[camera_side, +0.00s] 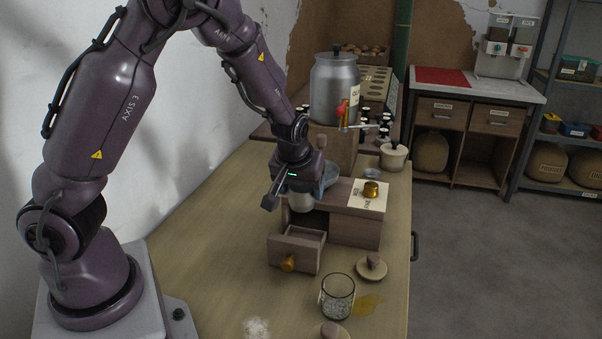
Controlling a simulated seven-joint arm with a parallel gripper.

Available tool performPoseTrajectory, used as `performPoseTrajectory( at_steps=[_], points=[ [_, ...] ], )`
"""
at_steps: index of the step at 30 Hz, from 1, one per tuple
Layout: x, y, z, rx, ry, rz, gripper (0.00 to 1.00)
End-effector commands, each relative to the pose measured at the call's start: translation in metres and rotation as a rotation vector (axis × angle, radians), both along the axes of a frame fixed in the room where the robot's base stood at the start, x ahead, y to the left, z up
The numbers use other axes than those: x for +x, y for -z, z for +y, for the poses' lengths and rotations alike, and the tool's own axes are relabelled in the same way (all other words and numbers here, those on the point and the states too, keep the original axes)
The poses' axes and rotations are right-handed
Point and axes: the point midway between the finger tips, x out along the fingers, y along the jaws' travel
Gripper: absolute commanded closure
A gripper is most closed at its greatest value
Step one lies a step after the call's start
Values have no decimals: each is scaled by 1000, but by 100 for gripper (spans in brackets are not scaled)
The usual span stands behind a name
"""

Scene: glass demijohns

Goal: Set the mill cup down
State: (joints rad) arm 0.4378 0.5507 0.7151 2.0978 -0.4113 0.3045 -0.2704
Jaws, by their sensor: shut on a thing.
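The cup looks upright beside the box. Its upper part is hidden by the gripper, and I cannot tell whether its base touches anything. The far finger is also hidden.
An open wooden drawer (297,250) with a brass knob stands below the cup. A glass of pale grains (337,297), an amber spill (369,304) and a knobbed lid (371,267) are nearer. A metal urn (335,88) stands behind. The table's left-middle (205,245) is clear.

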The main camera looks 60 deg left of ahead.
Motion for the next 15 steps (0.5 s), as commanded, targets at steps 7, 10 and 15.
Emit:
performPoseTrajectory(
  at_steps=[7, 10, 15],
  points=[
    [-1, 31, 1, 0, -2, 4, 55],
    [-1, 43, 1, 0, -2, 3, 55],
    [-1, 63, 1, 0, -2, 3, 55]
  ],
)
